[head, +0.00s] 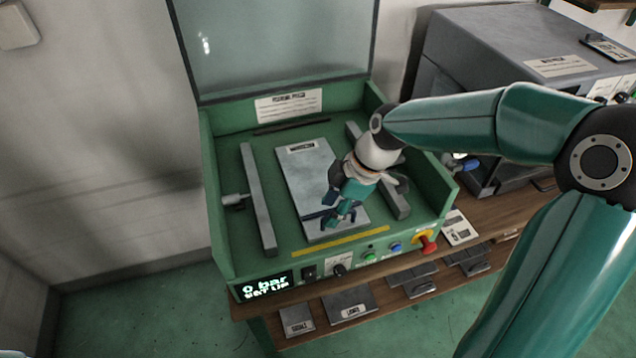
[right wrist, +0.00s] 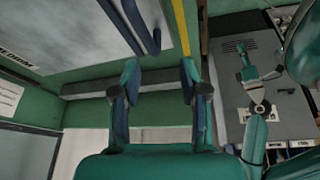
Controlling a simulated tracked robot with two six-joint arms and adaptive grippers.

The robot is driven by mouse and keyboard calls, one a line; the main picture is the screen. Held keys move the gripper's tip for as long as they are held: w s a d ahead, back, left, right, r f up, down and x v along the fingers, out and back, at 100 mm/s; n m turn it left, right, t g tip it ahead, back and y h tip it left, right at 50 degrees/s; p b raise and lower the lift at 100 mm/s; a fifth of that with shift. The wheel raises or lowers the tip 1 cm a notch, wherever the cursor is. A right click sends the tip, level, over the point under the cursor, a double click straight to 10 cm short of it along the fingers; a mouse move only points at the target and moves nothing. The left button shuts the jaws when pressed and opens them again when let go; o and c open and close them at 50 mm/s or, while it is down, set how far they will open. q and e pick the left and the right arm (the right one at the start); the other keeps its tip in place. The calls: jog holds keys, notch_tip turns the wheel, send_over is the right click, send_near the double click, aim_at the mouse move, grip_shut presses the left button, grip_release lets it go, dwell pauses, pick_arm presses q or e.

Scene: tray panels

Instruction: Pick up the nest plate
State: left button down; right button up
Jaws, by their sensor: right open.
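A flat grey plate with a small label, which I take for the nest plate (head: 300,172), lies in the green machine between two grey side bars. A dark blue handle-like bar crosses its near end. My right gripper (head: 338,212) is open over this near end, partly hiding it. In the right wrist view the plate (right wrist: 65,30) shows at upper left, with dark bars beside it. The right fingers (right wrist: 160,78) are apart with nothing between them. I cannot tell whether they touch the bar. My left gripper is not in view.
The machine's clear lid (head: 280,45) stands open behind. The side bars (head: 258,200) flank the plate. A red knob (head: 427,240) and other controls line the front. Several labelled plates (head: 350,304) lie on the shelf below. A grey machine (head: 500,50) stands at right.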

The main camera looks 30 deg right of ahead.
aim_at(323, 219)
jog(key=shift+d+p+x, duration=0.2)
jog(key=shift+p+x, duration=0.2)
jog(key=shift+x, duration=1.1)
jog(key=shift+d+p+x, duration=0.15)
jog(key=shift+p+x, duration=0.2)
jog(key=shift+x, duration=1.1)
jog(key=shift+f, duration=0.15)
jog(key=shift+c, duration=0.2)
